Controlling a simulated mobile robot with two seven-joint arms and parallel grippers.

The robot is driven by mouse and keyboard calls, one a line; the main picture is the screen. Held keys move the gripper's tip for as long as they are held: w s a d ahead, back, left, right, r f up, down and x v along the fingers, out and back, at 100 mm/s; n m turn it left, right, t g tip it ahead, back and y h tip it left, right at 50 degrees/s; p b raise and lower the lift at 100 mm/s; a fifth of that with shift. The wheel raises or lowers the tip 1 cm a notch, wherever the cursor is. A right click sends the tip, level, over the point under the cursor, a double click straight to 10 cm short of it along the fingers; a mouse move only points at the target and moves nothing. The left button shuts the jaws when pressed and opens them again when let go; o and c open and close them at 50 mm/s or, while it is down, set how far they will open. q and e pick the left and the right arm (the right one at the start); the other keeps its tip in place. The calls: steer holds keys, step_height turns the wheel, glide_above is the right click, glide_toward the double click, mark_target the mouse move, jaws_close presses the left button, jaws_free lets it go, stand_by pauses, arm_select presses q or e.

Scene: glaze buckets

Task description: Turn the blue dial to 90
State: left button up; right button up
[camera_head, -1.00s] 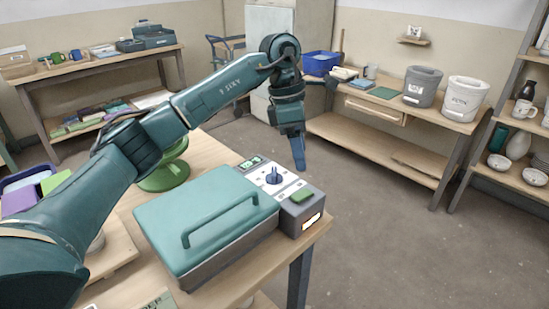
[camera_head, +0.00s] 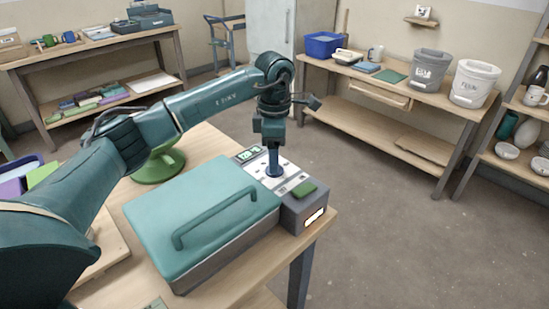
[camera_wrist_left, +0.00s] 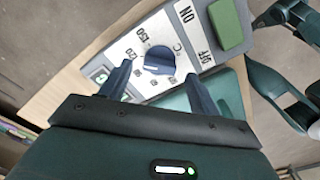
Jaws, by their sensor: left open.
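The blue dial (camera_wrist_left: 160,60) sits on the light panel of a grey control box (camera_head: 303,213), with printed numbers around it. 120 and 150 are readable in the left wrist view, but the dial's exact setting is not clear. My left gripper (camera_head: 274,172) is open and points down over the panel in the head view, hiding most of the dial. In the left wrist view its two fingers (camera_wrist_left: 158,78) stand apart, on either side of the dial's near edge, and contact cannot be told.
A small lit display (camera_head: 248,154) and a green switch (camera_head: 304,189) marked ON and OFF flank the dial. A teal-lidded box with a raised handle (camera_head: 215,217) adjoins the control box. A green round stand (camera_head: 160,166) is behind. The table's right edge is close.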

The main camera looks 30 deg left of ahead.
arm_select(q)
steer(key=shift+f, duration=1)
steer(key=c, duration=1)
steer(key=shift+n, duration=0.4)
steer(key=n+p, duration=0.1)
steer(key=n, duration=0.2)
steer(key=shift+r+n, duration=0.1)
steer(key=shift+n, duration=0.2)
steer(key=n, duration=0.4)
steer(key=shift+p, duration=0.35)
steer(key=shift+n, duration=0.3)
